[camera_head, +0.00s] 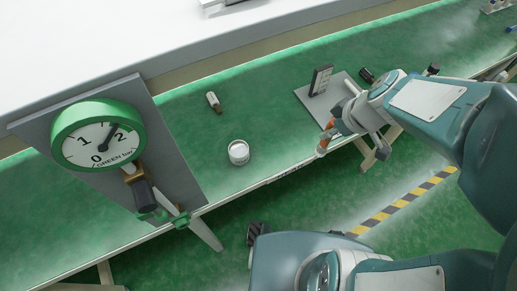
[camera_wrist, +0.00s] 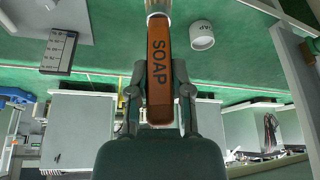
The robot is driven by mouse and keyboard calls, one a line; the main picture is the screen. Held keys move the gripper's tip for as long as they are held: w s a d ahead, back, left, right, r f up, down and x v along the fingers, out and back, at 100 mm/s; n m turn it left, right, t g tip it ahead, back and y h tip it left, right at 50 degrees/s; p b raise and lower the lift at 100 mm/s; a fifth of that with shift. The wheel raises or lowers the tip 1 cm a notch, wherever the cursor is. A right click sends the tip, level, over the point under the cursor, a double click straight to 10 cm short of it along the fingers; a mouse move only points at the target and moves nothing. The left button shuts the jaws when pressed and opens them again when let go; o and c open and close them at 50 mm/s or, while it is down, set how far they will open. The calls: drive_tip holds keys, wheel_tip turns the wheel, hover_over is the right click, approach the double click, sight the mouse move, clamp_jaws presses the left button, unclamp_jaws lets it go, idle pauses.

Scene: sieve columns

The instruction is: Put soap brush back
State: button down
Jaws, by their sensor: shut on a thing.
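The soap brush has an orange-brown handle marked SOAP (camera_wrist: 158,60), with a pale ferrule at the top edge of the wrist view; its bristle end is cut off there. My gripper (camera_wrist: 159,88) is shut on the handle, one finger on each side. In the head view, the orange end of the brush (camera_head: 323,145) shows at my gripper (camera_head: 338,128), near the front edge of the green table, at the right.
A grey plate with an upright marked panel (camera_head: 321,80) stands beside my gripper. A large green pressure gauge (camera_head: 98,136) is on a grey board at the left. A small white-and-brown cylinder (camera_head: 213,102) lies behind the pot. The green tabletop around the pot is clear.

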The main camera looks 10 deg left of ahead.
drive_tip(key=shift+s+a, duration=0.35)
drive_tip(key=shift+s, duration=0.15)
drive_tip(key=w+a+f, duration=0.8)
drive_tip(key=w+f, duration=0.3)
drive_tip(key=f, duration=0.2)
drive_tip(key=shift+a, duration=0.3)
drive_tip(key=shift+f, duration=0.1)
drive_tip(key=c, duration=0.5)
unclamp_jaws()
drive_tip(key=shift+f, duration=0.1)
drive_tip(key=shift+c, duration=0.2)
